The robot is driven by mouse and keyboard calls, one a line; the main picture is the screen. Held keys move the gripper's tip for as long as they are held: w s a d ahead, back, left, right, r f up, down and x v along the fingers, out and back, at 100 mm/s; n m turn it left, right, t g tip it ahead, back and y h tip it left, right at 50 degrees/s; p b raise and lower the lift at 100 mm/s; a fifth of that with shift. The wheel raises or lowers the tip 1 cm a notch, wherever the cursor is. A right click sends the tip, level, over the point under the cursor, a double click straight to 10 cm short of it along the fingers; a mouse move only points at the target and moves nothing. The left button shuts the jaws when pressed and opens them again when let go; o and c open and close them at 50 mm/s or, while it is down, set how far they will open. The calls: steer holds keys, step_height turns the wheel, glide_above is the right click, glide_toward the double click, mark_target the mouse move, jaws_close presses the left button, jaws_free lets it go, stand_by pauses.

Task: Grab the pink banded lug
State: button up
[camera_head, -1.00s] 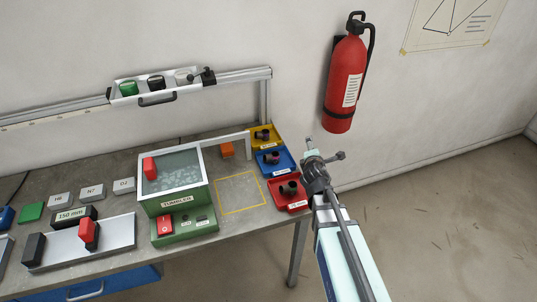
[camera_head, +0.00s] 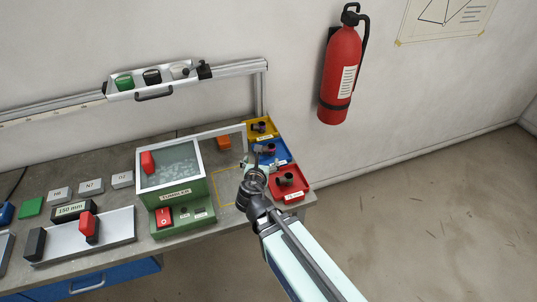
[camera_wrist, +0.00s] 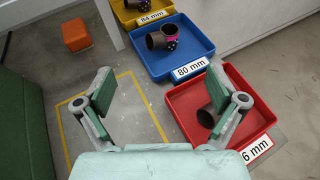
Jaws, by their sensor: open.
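Dark pipe-like lugs lie in labelled trays. In the wrist view, the lug with a pink patterned band (camera_wrist: 171,43) lies in the blue tray (camera_wrist: 193,30) marked 80 mm, ahead of my gripper (camera_wrist: 160,88). The lug in the yellow tray (camera_wrist: 118,12) marked 84 mm also shows some pink, cut by the top edge. The lug in the red tray (camera_wrist: 255,108) is partly hidden by my right finger, so its band cannot be told. My gripper is open and empty, above the bench; in the head view it (camera_head: 260,162) is beside the blue tray and partly covers it.
A green tumbler box (camera_head: 178,190) stands left of my gripper. An orange block (camera_head: 224,143) sits behind a yellow-outlined square (camera_head: 228,190) on the bench. A metal frame post (camera_wrist: 108,22) stands left of the yellow tray. A fire extinguisher (camera_head: 342,75) hangs on the wall.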

steer(key=shift+w+f+b, duration=0.6)
steer(key=shift+w+b, duration=0.05)
steer(key=shift+b, duration=1.45)
steer(key=p, duration=0.3)
glide_toward(268, 146)
steer(key=x, duration=0.4)
steer(key=shift+w+a+r, duration=0.25)
steer(key=shift+w+r, duration=0.05)
steer(key=shift+w, duration=0.1)
steer(key=shift+d+f+p+x, duration=0.15)
steer(key=shift+p+x, duration=0.15)
steer(key=shift+x, duration=0.7)
steer(key=shift+f+p+x, duration=0.15)
steer(key=shift+p+x, duration=0.2)
steer(key=shift+x, duration=0.6)
steer(key=shift+d+f+p+x, duration=0.15)
steer(key=shift+p+x, duration=0.15)
steer(key=shift+x, duration=0.7)
steer(key=shift+s+a, duration=0.1)
steer(key=shift+s, duration=0.1)
steer(key=c, duration=1.3)
